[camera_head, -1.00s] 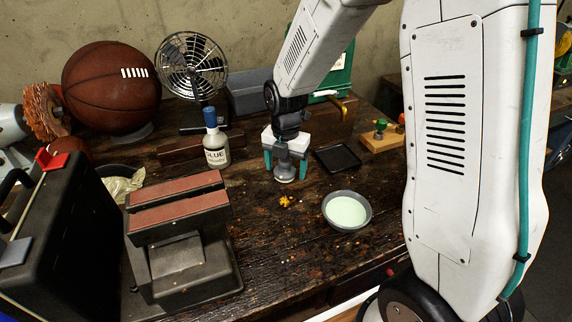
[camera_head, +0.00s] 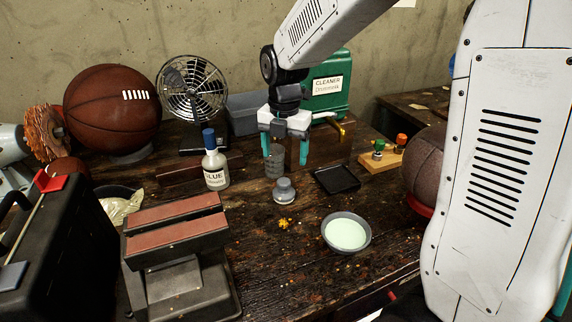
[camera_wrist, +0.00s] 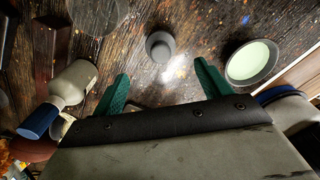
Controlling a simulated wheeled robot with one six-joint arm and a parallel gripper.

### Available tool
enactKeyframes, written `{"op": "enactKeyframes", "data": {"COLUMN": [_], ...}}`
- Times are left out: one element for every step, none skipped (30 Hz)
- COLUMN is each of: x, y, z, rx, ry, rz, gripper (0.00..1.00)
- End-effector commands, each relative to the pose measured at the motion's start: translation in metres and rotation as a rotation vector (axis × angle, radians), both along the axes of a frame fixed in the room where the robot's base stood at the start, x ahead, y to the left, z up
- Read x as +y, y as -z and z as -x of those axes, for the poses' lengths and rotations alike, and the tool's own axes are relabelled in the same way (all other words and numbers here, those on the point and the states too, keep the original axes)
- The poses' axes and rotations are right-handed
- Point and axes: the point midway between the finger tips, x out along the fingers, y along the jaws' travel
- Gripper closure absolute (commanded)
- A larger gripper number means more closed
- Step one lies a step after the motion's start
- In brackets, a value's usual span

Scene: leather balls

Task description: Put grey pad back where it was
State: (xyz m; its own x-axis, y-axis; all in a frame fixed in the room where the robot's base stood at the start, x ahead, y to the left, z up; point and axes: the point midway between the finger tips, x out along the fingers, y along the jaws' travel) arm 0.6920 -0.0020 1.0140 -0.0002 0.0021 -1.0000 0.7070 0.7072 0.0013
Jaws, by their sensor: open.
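The grey pad (camera_head: 284,191), a small round piece with a knob-like top, stands upright on the dark wooden table. In the wrist view the pad (camera_wrist: 160,46) shows from above, ahead of the fingertips. My gripper (camera_head: 285,153) is open and empty above the pad, its teal fingers apart and clear of it. Both open fingers also show in the wrist view (camera_wrist: 161,72). The pad stands left of the black square tray (camera_head: 336,179), not on it.
A bowl of pale green liquid (camera_head: 346,232) stands to the right front. A clear cup (camera_head: 274,161) stands just behind the pad, and a glue bottle (camera_head: 215,167) to the left. Small yellow bits (camera_head: 284,224) lie in front. A fan (camera_head: 192,90) stands at the back.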

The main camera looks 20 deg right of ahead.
Motion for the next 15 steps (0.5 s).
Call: {"op": "enactKeyframes", "data": {"x": [0.000, 0.000, 0.000, 0.000, 0.000, 0.000, -0.001, -0.001, -0.003, -0.004, -0.005, -0.006, -0.008, -0.009, -0.011], "y": [-0.003, -0.004, -0.005, -0.006, -0.006, -0.008, -0.010, -0.013, -0.019, -0.024, -0.030, -0.039, -0.045, -0.052, -0.060], "z": [0.000, 0.000, 0.000, 0.000, 0.001, 0.002, 0.005, 0.008, 0.014, 0.021, 0.028, 0.041, 0.051, 0.062, 0.077], "rx": [-0.001, -0.001, 0.000, 0.000, 0.000, -0.001, -0.003, -0.005, -0.010, -0.014, -0.018, -0.023, -0.027, -0.032, -0.038], "ry": [0.000, 0.000, 0.000, 0.001, 0.004, 0.018, 0.037, 0.066, 0.121, 0.176, 0.241, 0.342, 0.426, 0.517, 0.644], "rz": [0.000, 0.000, 0.000, 0.000, 0.000, 0.000, 0.000, -0.001, -0.001, -0.001, -0.003, -0.005, -0.007, -0.009, -0.013], "gripper": [0.23, 0.23, 0.23, 0.23, 0.23, 0.23, 0.23, 0.23, 0.23, 0.23, 0.23, 0.23, 0.23, 0.23, 0.23]}}
